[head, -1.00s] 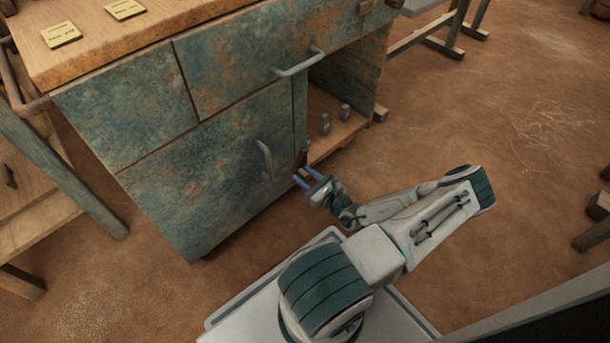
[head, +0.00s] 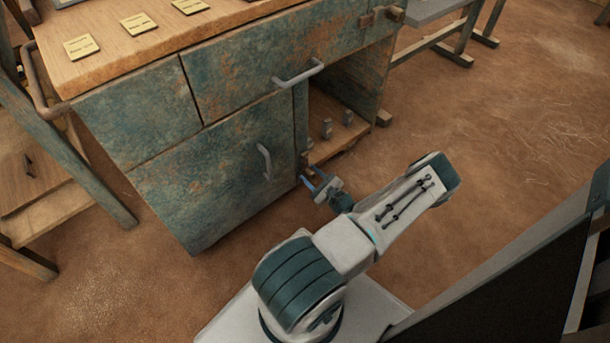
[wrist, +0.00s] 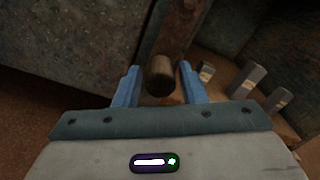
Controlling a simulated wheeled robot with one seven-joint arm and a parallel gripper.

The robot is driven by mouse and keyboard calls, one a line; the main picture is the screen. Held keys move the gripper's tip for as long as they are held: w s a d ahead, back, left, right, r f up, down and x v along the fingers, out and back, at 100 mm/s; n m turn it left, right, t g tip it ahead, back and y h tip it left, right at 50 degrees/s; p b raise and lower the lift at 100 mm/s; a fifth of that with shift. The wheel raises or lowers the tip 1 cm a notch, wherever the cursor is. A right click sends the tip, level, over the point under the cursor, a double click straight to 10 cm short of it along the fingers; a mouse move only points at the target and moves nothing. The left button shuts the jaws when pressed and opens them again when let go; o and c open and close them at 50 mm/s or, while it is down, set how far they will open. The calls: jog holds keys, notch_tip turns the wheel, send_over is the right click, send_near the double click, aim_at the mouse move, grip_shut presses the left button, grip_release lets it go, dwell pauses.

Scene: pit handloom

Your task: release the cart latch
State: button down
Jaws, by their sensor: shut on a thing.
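The cart (head: 150,110) has worn blue-green panels and a wooden top, and its door is shut. The cart latch shows in the wrist view as a rusty bar with a dark, rounded knob (wrist: 160,75) at its lower end. In the head view it is small, on the post at the door's right edge (head: 302,158). My gripper (head: 309,182) is at this post, low beside the open bay. In the wrist view its two blue fingers (wrist: 158,70) stand on either side of the knob, shut on it. Exact finger contact is hard to see.
A door handle (head: 265,161) and a drawer handle (head: 298,73) stick out from the cart front. Small grey metal blocks (wrist: 249,79) stand on the open bay's wooden shelf. A dark panel (head: 500,290) stands at the lower right.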

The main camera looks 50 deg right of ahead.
jog(key=shift+a, duration=0.15)
jog(key=c, duration=1.1)
grip_release()
jog(key=shift+c, duration=0.2)
jog(key=s+a+p, duration=0.2)
jog(key=s+p, duration=0.1)
jog(key=s, duration=1)
jog(key=shift+s+p, duration=0.3)
jog(key=shift+s, duration=0.1)
